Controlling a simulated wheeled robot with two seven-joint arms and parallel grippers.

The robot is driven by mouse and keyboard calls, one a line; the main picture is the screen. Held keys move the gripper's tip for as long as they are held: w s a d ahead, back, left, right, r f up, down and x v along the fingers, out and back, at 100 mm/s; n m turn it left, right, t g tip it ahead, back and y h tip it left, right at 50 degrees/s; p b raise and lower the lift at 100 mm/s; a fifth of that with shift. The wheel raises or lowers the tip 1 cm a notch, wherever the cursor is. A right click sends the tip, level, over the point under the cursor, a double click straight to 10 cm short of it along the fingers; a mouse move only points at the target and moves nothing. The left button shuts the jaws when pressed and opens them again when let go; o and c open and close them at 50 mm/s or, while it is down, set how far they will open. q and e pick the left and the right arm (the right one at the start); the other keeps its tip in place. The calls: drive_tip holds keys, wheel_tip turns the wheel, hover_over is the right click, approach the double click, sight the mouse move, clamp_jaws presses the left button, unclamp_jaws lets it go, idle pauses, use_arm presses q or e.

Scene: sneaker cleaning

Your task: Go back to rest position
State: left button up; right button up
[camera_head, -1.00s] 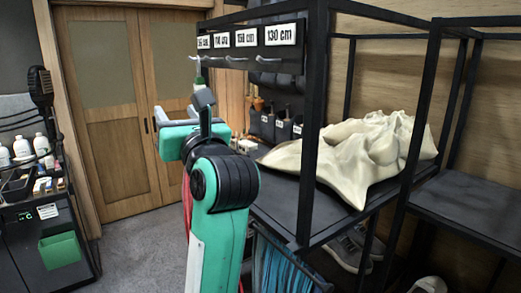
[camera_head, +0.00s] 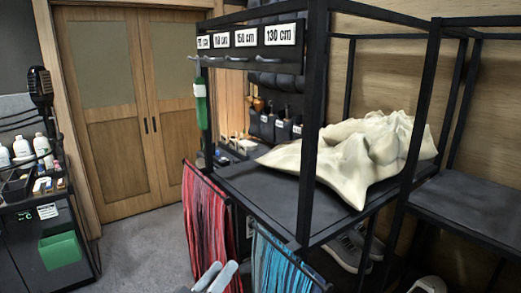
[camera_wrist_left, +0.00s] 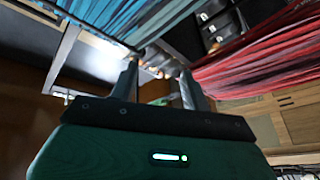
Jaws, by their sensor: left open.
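My left gripper (camera_head: 214,277) shows only by its grey fingertips at the bottom edge of the head view, in front of the shelf. In the left wrist view its two dark fingers (camera_wrist_left: 160,88) stand apart with nothing between them, so it is open and empty. The rest of the left arm is out of the head view. My right gripper is in neither view.
A black rack (camera_head: 312,150) holds a cream cloth (camera_head: 350,155). Red laces (camera_head: 208,215) and blue laces (camera_head: 280,265) hang from it, near the left gripper. A cart (camera_head: 45,240) with bottles stands left. Grey floor (camera_head: 145,245) is clear before wooden doors (camera_head: 115,130).

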use_arm(q)
drive_tip(key=s+a+f+m+g+y, duration=0.1)
drive_tip(key=s+f+g, duration=0.1)
drive_tip(key=f, duration=0.4)
drive_tip(key=s+a+f+m+g+y, duration=0.1)
drive_tip(key=s+f+g+y, duration=0.15)
drive_tip(key=f, duration=0.35)
drive_tip(key=s+a+f+m+g+y, duration=0.1)
drive_tip(key=s+a+f+g+y, duration=0.4)
drive_tip(key=s+f, duration=0.45)
drive_tip(key=s+a+f+g+y, duration=0.3)
drive_tip(key=s+a+f+g, duration=0.2)
drive_tip(key=s+a+f, duration=0.4)
wheel_tip(320, 180, down, 38)
drive_tip(key=s+d+g+b, duration=0.1)
drive_tip(key=s+b, duration=0.1)
drive_tip(key=b, duration=0.4)
drive_tip(key=s+a+f+b, duration=0.1)
drive_tip(key=s+f+b, duration=0.1)
drive_tip(key=s+f, duration=0.7)
drive_tip(key=s+a+f+g+b, duration=0.1)
drive_tip(key=s+a+f+b, duration=0.1)
drive_tip(key=s+f, duration=0.7)
wheel_tip(320, 180, down, 5)
drive_tip(key=shift+s+f+m+b, duration=0.2)
drive_tip(key=shift+m+b, duration=0.2)
drive_tip(key=shift+b, duration=0.3)
